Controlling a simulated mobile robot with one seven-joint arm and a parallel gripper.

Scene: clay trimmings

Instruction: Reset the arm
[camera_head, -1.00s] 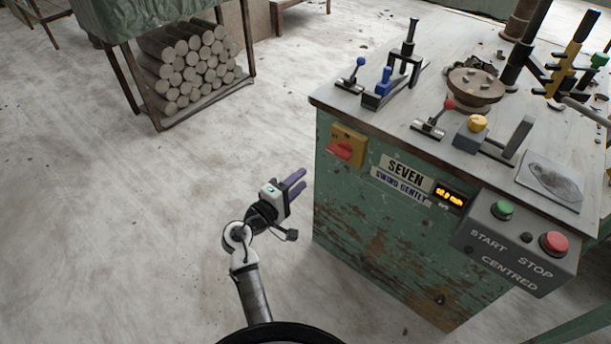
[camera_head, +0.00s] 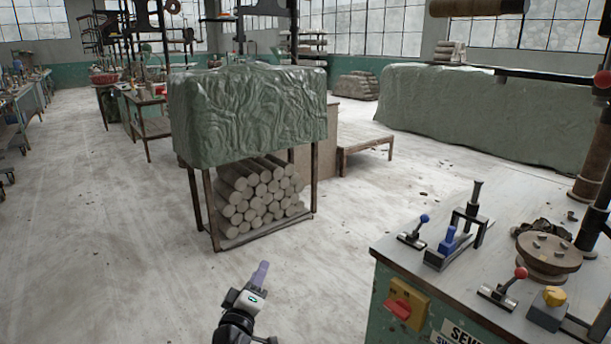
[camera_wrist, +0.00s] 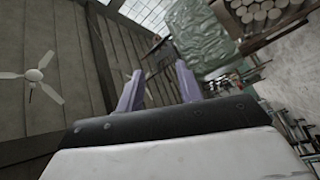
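My gripper (camera_head: 262,273) is at the bottom middle of the head view, over the open floor left of the green machine. It points up and away. In the wrist view my gripper (camera_wrist: 160,86) shows two purple fingers standing well apart, with nothing between them. Most of the arm below the wrist is out of the head view.
The green machine (camera_head: 382,274) with levers stands at right. A rack (camera_head: 205,215) stacked with clay rolls, under a green cover (camera_head: 245,115), is beyond my gripper. A low bench (camera_head: 365,147) stands further back.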

